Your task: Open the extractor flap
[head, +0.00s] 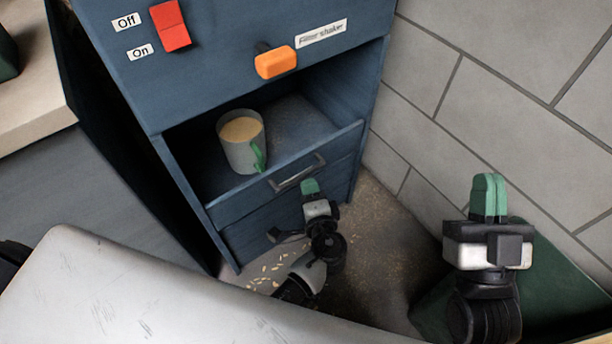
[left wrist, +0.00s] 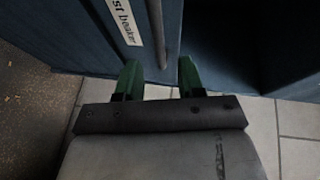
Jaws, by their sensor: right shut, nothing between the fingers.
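The extractor is a blue cabinet (head: 230,75) with an open compartment in its front. My left gripper (head: 310,188) is just below and right of the handle. In the left wrist view its green fingers (left wrist: 160,78) are apart, with the bar (left wrist: 163,35) running between and ahead of them; contact cannot be told. My right gripper (head: 488,193) is shut and empty, at the right, away from the cabinet.
A grey mug (head: 240,155) with a green handle stands in the compartment. A red switch (head: 170,27) and an orange knob (head: 276,62) are above. A tiled wall (head: 480,90) closes the right side. Pale bits lie on the floor (head: 375,235).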

